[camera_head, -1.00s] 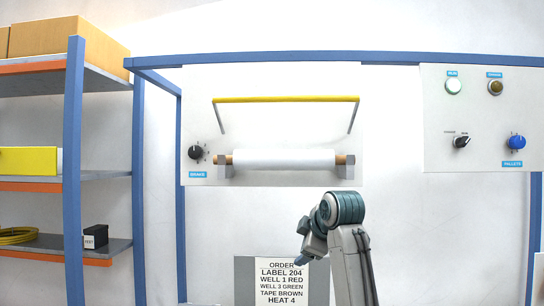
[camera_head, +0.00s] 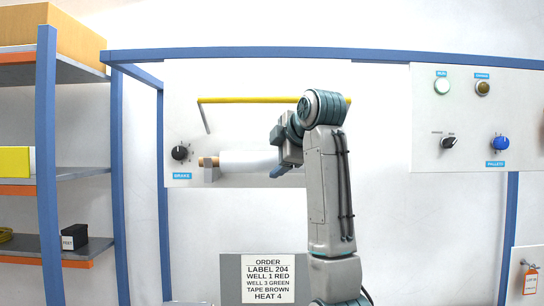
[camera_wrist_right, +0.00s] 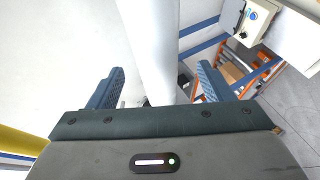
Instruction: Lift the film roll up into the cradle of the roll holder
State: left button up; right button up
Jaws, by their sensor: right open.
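The white film roll (camera_head: 243,161) lies level on its brown core against the pale panel. Its left core end is at the left grey bracket (camera_head: 211,174) of the roll holder; the right end and right bracket are hidden behind my right arm. My right gripper (camera_head: 281,170) is at the roll's right part in the head view. In the right wrist view, the open fingers of the gripper (camera_wrist_right: 160,84) stand on either side of the white roll (camera_wrist_right: 152,40), apart from it as far as I can see. My left gripper is not in view.
A yellow bar (camera_head: 240,100) spans above the roll. A brake knob (camera_head: 180,153) sits left of it. A control panel (camera_head: 462,150) is at the right, and a shelf rack (camera_head: 47,160) at the left. An order sign (camera_head: 268,279) stands below.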

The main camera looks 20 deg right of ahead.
aim_at(273, 157)
jog(key=p+x, duration=0.2)
jog(key=x, duration=0.1)
jog(key=p+x, duration=0.1)
jog(key=p, duration=0.1)
jog(key=shift+w+d+r, duration=0.15)
jog(key=shift+w+d, duration=0.05)
jog(key=shift+w, duration=0.5)
jog(key=shift+w+a+f, duration=0.15)
jog(key=shift+w+f, duration=0.05)
jog(key=shift+f, duration=0.2)
jog(key=c, duration=1.2)
jog(key=shift+r, duration=0.1)
jog(key=shift+c, duration=1.1)
